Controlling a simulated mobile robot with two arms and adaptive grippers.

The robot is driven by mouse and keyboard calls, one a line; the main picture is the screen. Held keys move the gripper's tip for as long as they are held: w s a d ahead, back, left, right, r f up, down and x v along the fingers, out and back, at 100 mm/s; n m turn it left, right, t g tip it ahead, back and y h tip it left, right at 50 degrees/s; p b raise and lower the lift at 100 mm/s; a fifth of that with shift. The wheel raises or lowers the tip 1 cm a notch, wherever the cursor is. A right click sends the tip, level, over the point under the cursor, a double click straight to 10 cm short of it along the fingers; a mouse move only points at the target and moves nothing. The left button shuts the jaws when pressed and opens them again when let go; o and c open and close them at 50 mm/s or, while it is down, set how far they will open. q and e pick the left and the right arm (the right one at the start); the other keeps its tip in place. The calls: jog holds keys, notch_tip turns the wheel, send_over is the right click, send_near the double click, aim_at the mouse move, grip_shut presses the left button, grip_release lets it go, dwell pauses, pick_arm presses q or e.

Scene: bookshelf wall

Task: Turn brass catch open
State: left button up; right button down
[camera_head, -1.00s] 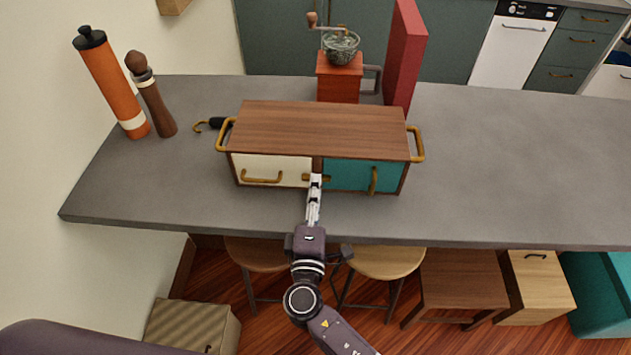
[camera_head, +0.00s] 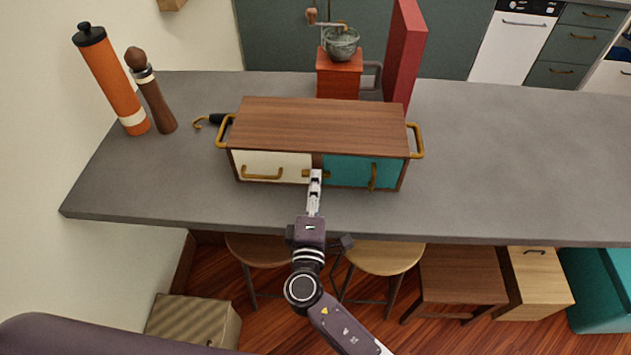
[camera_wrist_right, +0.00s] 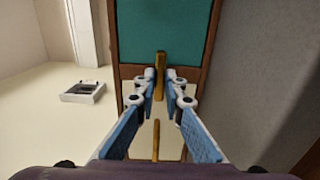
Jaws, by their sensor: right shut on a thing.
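The brass catch (camera_head: 306,173) lies level across the post between a cream front and a teal front of a wooden cabinet (camera_head: 318,125). In the right wrist view the catch (camera_wrist_right: 160,76) stands between the fingertips of my right gripper (camera_wrist_right: 161,86), spanning from the teal panel towards the cream one. My right gripper (camera_head: 315,175) is shut on the catch in front of the post. The fingers hide the catch's middle in the head view. My left gripper is not in view.
The cream front has a brass handle (camera_head: 262,173), and the teal front has an upright one (camera_head: 373,176). A grinder (camera_head: 340,75), a red panel (camera_head: 404,50), an orange cylinder (camera_head: 112,80) and a pepper mill (camera_head: 150,92) stand nearby. The grey counter (camera_head: 520,170) is clear at right.

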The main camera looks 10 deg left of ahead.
jog(key=n, duration=0.7)
jog(key=shift+n, duration=0.3)
jog(key=n+p, duration=0.1)
jog(key=n, duration=0.4)
jog(key=shift+n+p, duration=0.3)
jog(key=shift+p, duration=0.05)
jog(key=n+p, duration=0.1)
jog(key=n, duration=0.3)
jog(key=shift+n+p, duration=0.3)
jog(key=shift+p, duration=0.05)
jog(key=c, duration=2)
grip_release()
